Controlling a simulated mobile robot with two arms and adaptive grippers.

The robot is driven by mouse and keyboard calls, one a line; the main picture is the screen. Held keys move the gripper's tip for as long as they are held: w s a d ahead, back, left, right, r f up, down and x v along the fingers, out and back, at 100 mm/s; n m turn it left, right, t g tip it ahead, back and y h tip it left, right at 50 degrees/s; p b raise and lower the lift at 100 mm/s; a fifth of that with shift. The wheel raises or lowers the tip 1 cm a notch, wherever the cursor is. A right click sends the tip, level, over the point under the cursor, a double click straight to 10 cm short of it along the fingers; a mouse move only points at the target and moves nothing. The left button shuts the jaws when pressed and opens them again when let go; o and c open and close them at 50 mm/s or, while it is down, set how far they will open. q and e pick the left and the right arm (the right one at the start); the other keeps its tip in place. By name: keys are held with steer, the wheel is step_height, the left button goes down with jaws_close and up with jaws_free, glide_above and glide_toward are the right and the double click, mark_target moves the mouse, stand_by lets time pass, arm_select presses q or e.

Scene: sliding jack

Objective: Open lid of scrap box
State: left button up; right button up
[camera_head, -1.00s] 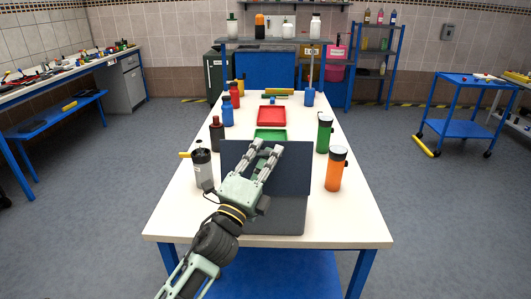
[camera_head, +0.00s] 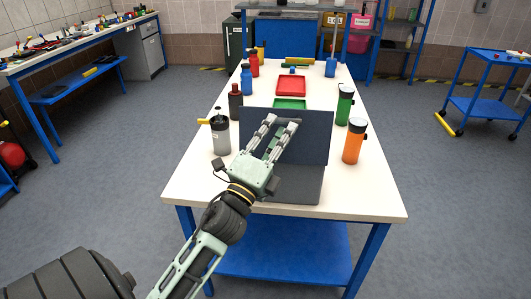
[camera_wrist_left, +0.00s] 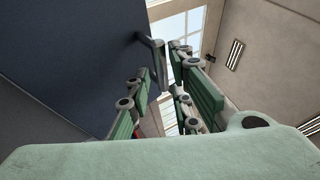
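A dark, laptop-shaped thing stands at the near end of the white table. It has a flat grey base (camera_head: 300,190) and a dark blue panel (camera_head: 317,135) standing upright at its back. I cannot tell for sure whether this is the scrap box with its lid raised. In the left wrist view the panel (camera_wrist_left: 85,50) fills the upper left beside one finger; contact is unclear. My right gripper is not in view.
A grey canister (camera_head: 221,138) stands left of the panel, an orange one (camera_head: 353,142) and a green one (camera_head: 344,105) to the right. Green (camera_head: 290,104) and red (camera_head: 291,86) trays lie behind. The table's front right corner is clear.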

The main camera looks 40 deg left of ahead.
arm_select(q)
steer(key=v, duration=0.8)
steer(key=shift+s, duration=0.3)
steer(key=shift+f, duration=0.1)
